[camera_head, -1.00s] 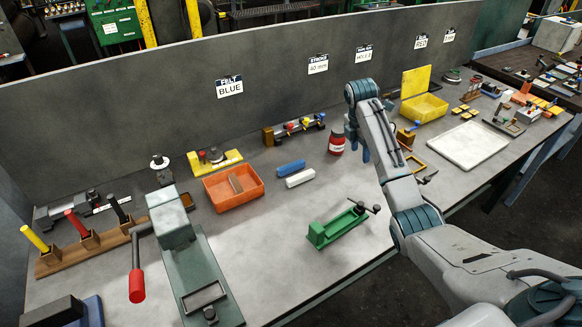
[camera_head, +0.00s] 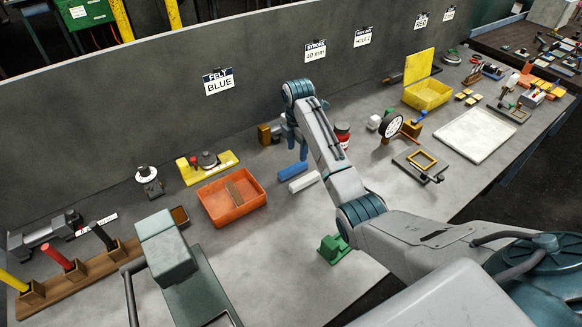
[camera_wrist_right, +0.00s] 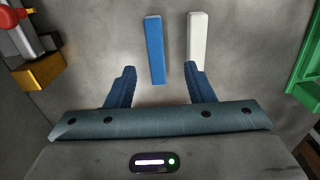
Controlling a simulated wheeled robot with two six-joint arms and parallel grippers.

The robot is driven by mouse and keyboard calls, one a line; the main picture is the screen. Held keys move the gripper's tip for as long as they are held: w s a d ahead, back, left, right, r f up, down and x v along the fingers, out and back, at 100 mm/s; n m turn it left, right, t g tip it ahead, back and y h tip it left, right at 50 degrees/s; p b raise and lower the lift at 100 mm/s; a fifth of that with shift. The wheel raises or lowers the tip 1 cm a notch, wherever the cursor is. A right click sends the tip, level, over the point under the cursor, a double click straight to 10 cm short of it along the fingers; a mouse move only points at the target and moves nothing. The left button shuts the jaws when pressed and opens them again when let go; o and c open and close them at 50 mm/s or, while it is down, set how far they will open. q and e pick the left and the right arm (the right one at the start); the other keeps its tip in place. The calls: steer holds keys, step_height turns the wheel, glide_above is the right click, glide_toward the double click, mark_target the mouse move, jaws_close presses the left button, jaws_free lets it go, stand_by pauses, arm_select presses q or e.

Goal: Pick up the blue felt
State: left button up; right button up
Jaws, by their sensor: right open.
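The blue felt (camera_head: 292,170) is a small blue bar lying flat on the grey bench, just right of the orange tray. A white bar (camera_head: 304,181) of similar shape lies beside it, with a small gap between. My right gripper (camera_head: 297,146) is above the bench, just behind the blue felt. In the right wrist view, the open, empty fingers (camera_wrist_right: 161,86) point towards the blue felt (camera_wrist_right: 154,48), which lies between their lines. The white bar (camera_wrist_right: 198,38) is ahead of the right-hand finger. My left gripper is out of view.
The orange tray (camera_head: 211,206) holds a brown piece. A red jar (camera_head: 342,132) and a green fixture (camera_head: 333,249), partly hidden by my arm, stand nearby. A wall with a "FELT BLUE" sign (camera_head: 218,82) rises behind.

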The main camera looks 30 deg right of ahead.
mark_target(296, 166)
steer(key=shift+s+f, duration=0.15)
steer(key=shift+f, duration=0.65)
steer(key=f+p, duration=0.1)
steer(key=f, duration=0.1)
steer(key=w+f+p, duration=0.1)
steer(key=f, duration=0.1)
steer(key=shift+f+p, duration=0.35)
steer(key=shift+f, duration=0.5)
jaws_close()
